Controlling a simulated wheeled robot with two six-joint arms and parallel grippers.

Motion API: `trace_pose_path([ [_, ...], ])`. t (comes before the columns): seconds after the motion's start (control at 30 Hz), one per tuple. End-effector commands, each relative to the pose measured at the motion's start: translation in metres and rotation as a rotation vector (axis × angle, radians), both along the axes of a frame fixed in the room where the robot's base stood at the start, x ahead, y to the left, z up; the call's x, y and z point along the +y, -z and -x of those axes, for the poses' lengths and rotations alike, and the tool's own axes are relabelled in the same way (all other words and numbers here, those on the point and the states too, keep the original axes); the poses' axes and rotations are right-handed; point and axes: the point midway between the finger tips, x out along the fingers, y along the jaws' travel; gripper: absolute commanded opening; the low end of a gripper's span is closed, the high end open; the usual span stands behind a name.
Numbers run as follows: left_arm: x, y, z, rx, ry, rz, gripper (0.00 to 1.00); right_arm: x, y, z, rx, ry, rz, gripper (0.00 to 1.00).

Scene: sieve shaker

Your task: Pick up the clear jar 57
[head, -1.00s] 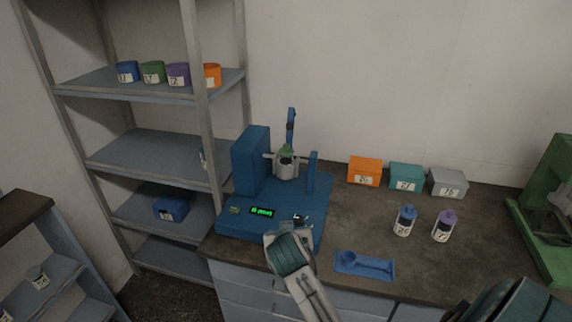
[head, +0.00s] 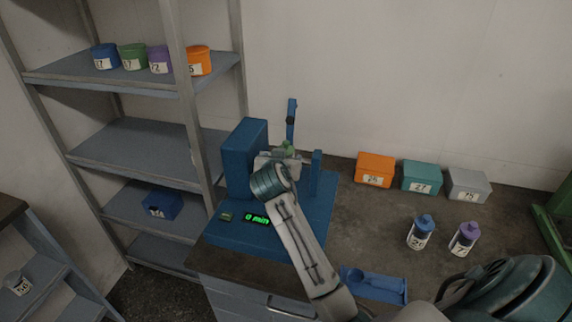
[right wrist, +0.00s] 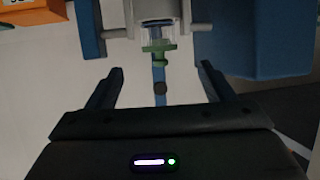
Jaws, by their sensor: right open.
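A clear jar (right wrist: 158,12) with a green top (right wrist: 158,50) sits in the blue shaker's clamp, and I cannot read a number on it. In the head view only its green top (head: 286,147) shows clearly, with my right arm in front of the rest. My right gripper (right wrist: 161,76) is open and empty, its fingers spread to either side of and short of the green top. In the head view my right wrist covers the fingertips. My left gripper is not in view.
The blue shaker (head: 245,160) has a tall block left of the clamp and a thin post (head: 316,172) right of it. Orange (head: 375,168), teal (head: 421,175) and grey (head: 468,183) boxes, two bottles (head: 421,232) and a blue tray (head: 376,284) stand right. Shelving (head: 140,150) is left.

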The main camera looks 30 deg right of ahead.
Motion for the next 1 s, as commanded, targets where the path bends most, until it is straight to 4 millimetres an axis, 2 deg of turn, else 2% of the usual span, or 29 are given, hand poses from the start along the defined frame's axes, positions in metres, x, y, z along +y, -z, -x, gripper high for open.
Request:
trace_pose_path([
  [0.03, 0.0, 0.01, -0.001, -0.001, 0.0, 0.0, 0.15, -0.006, 0.008, -0.006, -0.001, 0.002, 0.003, 0.75],
  [0.27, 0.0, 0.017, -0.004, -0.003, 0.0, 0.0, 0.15, -0.017, 0.013, -0.02, 0.0, 0.001, 0.002, 0.75],
  [0.6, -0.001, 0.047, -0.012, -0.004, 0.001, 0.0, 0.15, -0.041, 0.032, -0.047, 0.0, 0.001, 0.002, 0.75],
  [0.97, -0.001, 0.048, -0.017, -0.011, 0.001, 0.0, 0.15, -0.047, 0.032, -0.054, 0.001, -0.001, -0.001, 0.75],
  [1.0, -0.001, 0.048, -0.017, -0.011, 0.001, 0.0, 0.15, -0.047, 0.032, -0.054, 0.001, -0.001, -0.001, 0.7],
])
